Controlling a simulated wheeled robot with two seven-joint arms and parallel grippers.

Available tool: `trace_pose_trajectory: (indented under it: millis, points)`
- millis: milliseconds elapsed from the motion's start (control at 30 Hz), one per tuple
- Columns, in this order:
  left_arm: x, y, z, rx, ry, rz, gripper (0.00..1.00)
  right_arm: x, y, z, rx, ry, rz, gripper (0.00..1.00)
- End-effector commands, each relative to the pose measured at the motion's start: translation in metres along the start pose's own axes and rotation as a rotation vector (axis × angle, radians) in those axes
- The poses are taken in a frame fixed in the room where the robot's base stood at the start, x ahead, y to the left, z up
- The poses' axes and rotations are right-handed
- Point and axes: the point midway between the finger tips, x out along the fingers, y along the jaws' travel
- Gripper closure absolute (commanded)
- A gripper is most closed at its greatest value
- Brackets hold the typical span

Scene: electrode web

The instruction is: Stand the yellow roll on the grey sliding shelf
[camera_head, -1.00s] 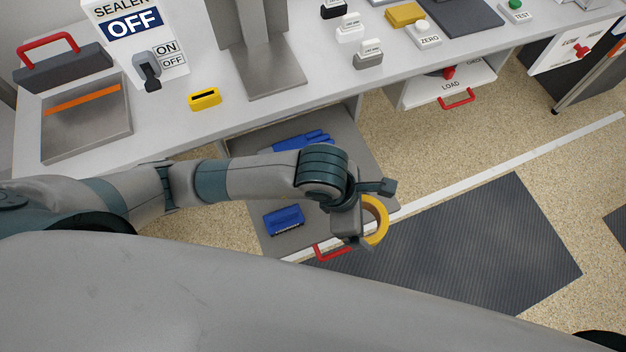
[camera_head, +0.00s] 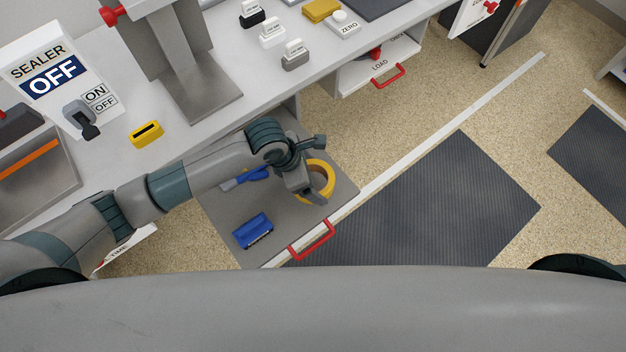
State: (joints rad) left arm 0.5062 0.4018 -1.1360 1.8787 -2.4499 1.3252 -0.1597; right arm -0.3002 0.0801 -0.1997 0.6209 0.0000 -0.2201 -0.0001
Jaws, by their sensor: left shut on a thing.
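The yellow roll (camera_head: 326,176) is a ring held at the end of my left arm. My left gripper (camera_head: 311,190) is shut on its near-left side, with a finger across the ring's wall. The roll appears over the right part of the grey sliding shelf (camera_head: 291,220), which is pulled out below the bench and has a red handle (camera_head: 312,240) on its front edge. I cannot tell whether the roll touches the shelf. My right gripper is not in view.
A blue brush-like block (camera_head: 253,230) lies at the shelf's front left. A blue item (camera_head: 247,178) lies farther back, partly hidden by my arm. The bench (camera_head: 225,125) above carries a sealer sign, a yellow block and a metal stand. Open floor lies right of the shelf.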

Motion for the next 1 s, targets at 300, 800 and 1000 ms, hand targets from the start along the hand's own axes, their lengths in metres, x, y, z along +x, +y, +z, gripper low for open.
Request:
trace_pose_trajectory:
  millis: [300, 800, 1000]
  points:
    - [0.002, 0.003, 0.0, 0.001, -0.002, 0.0, 0.39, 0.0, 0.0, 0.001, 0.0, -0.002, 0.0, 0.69]
    - [0.038, 0.002, -0.016, -0.001, 0.001, -0.001, 0.39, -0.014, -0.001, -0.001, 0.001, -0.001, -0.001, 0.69]
    - [0.039, 0.002, -0.016, 0.0, -0.001, -0.001, 0.39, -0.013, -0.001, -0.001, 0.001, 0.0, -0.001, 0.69]
